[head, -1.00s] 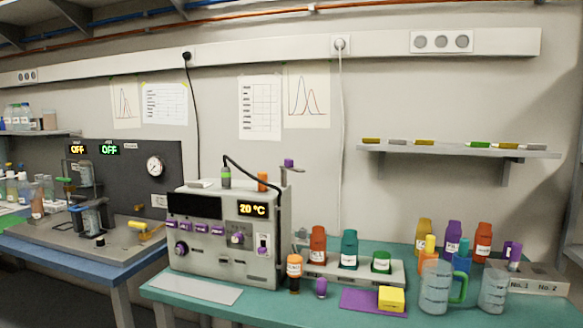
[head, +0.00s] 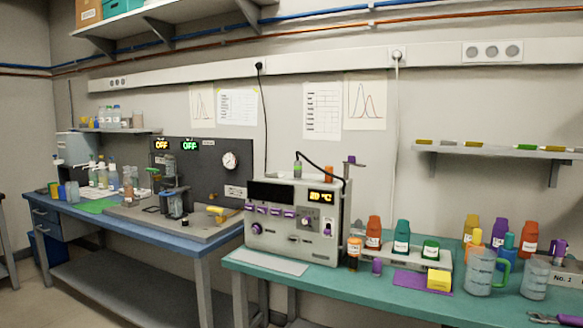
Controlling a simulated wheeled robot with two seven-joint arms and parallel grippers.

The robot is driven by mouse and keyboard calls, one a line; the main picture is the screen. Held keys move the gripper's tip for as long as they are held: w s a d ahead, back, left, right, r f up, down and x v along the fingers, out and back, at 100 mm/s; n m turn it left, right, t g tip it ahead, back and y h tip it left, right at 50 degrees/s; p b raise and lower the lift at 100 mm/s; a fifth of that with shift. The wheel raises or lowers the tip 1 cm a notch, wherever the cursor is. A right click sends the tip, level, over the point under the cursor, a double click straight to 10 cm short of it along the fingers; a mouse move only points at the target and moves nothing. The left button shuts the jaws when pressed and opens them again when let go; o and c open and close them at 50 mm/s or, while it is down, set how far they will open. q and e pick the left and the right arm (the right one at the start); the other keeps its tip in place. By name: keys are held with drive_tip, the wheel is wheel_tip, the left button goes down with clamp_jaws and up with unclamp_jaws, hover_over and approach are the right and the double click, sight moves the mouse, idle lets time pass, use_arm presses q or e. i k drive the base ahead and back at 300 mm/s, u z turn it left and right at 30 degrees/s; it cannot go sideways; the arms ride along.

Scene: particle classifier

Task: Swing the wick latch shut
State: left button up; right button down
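The particle classifier appears to be the grey box instrument (head: 291,258) on the green-topped bench, with a "20 °C" display (head: 321,195). Its front has a row of purple knobs, a larger purple knob (head: 256,229) at lower left and a purple switch (head: 327,229) at right. A black hose (head: 322,164) arches over its top. A thin post with a purple cap (head: 350,160) rises at its right side. I cannot tell which part is the wick latch, or whether it is open or shut. Neither of my grippers is in view.
The green bench (head: 262,265) holds orange, teal and green bottles, a yellow block (head: 439,280), a purple mat (head: 408,279), clear jugs (head: 480,272) and a purple-handled tool (head: 567,322). The blue bench (head: 90,219) stands left, across a gap. A shelf (head: 495,151) hangs right.

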sight(351, 159)
drive_tip(key=u, duration=0.45)
drive_tip(key=i, duration=0.8)
drive_tip(key=z, duration=0.75)
drive_tip(key=i, duration=0.3)
drive_tip(key=z, duration=0.3)
